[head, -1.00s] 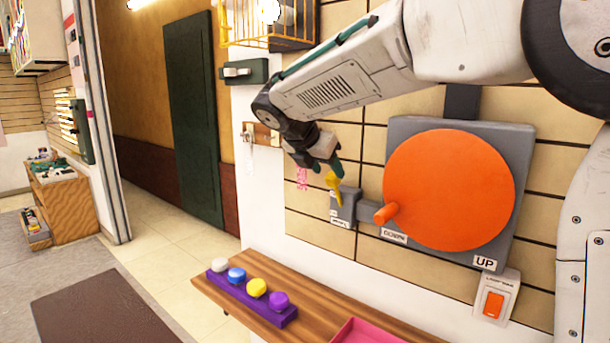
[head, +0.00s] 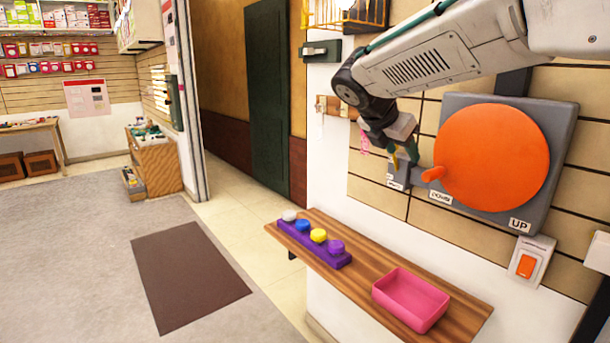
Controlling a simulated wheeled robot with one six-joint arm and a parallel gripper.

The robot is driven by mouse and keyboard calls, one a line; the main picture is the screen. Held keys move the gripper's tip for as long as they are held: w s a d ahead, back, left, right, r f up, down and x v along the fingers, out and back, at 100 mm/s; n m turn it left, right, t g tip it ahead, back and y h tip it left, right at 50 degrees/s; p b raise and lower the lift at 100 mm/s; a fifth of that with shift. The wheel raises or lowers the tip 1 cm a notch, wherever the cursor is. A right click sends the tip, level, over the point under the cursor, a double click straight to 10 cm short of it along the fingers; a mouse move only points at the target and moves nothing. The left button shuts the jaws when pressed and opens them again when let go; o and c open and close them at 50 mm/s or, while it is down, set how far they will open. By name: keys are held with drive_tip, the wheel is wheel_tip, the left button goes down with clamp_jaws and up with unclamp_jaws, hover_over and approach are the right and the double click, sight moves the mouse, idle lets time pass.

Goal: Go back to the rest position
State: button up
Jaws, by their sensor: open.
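My gripper (head: 404,160) hangs from my arm in front of the wall, left of the big orange disc. Its jaws are open, with teal finger parts pointing down. A yellow key-like piece (head: 394,164) shows just by the fingertips, near a small grey box (head: 398,175) on the wall. Part of it is hidden by the gripper, and I cannot tell whether they touch.
A wooden shelf (head: 345,275) below carries a purple bar (head: 300,243) with several coloured knobs and an empty pink tray (head: 410,299). An orange switch (head: 526,265) is on the wall at right. A green door (head: 268,100) stands beyond. The floor at left, with a brown mat (head: 188,272), is clear.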

drive_tip(key=s+d+f+m+g+y, duration=0.1)
drive_tip(key=s+f+m, duration=0.3)
drive_tip(key=s+m, duration=0.4)
drive_tip(key=s+d+f+m+g+y, duration=0.1)
drive_tip(key=s+d+f+m+y, duration=0.2)
drive_tip(key=s, duration=1.4)
drive_tip(key=s+d+f+m+g+y, duration=0.2)
drive_tip(key=s+f+m, duration=0.4)
drive_tip(key=s+m, duration=0.7)
drive_tip(key=shift+s+f+m+y, duration=0.3)
drive_tip(key=shift+m+y, duration=0.1)
drive_tip(key=shift+y, duration=0.1)
